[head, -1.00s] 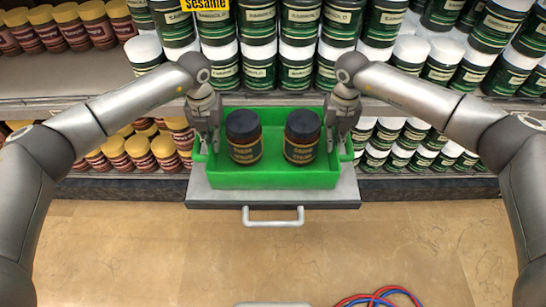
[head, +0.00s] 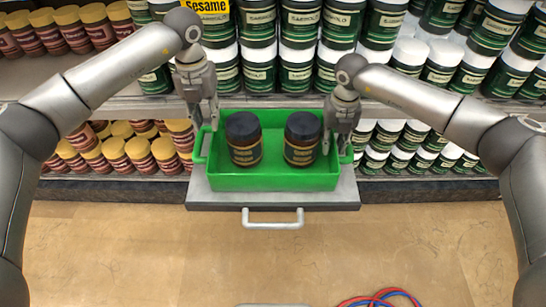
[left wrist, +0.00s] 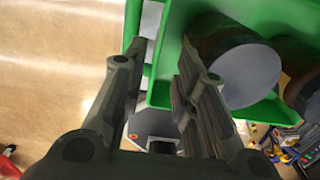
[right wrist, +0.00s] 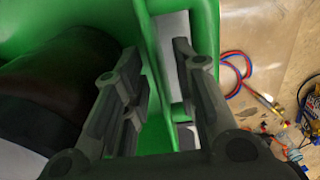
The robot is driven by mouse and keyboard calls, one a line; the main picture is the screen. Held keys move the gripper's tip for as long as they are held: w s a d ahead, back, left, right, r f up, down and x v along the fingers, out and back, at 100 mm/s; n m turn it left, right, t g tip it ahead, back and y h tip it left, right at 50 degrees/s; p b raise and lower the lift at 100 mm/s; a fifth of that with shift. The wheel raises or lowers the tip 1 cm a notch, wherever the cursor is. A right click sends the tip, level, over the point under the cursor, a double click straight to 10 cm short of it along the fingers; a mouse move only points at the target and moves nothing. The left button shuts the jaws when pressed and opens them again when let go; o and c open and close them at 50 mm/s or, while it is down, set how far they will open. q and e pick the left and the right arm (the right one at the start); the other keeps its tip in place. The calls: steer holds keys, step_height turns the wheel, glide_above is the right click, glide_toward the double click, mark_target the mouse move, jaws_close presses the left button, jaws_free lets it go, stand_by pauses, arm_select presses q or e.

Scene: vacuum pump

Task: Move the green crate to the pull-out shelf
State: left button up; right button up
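The green crate (head: 272,179) sits on the grey pull-out shelf (head: 230,199), which sticks out from the rack with its handle (head: 272,218) in front. Two dark jars (head: 243,139) (head: 302,138) stand in the crate. My left gripper (head: 205,122) is above the crate's left end. In the left wrist view its fingers (left wrist: 152,70) are apart, near the green handle and wall. My right gripper (head: 335,145) is at the crate's right end. In the right wrist view its fingers (right wrist: 155,60) are spread on either side of the green rim, with a gap visible.
Shelves behind hold rows of green-labelled jars (head: 258,70) and brown jars with gold lids (head: 115,150). Red and blue cables (head: 380,298) lie on the floor at the front. The floor before the pull-out shelf is otherwise open.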

steer(key=shift+r, duration=0.1)
arm_select(q)
step_height(320, 180, up, 3)
steer(key=shift+f, duration=0.2)
arm_select(e)
step_height(320, 180, up, 12)
arm_select(q)
steer(key=shift+s, duration=0.1)
arm_select(e)
steer(key=shift+f, duration=0.2)
stand_by(0.4)
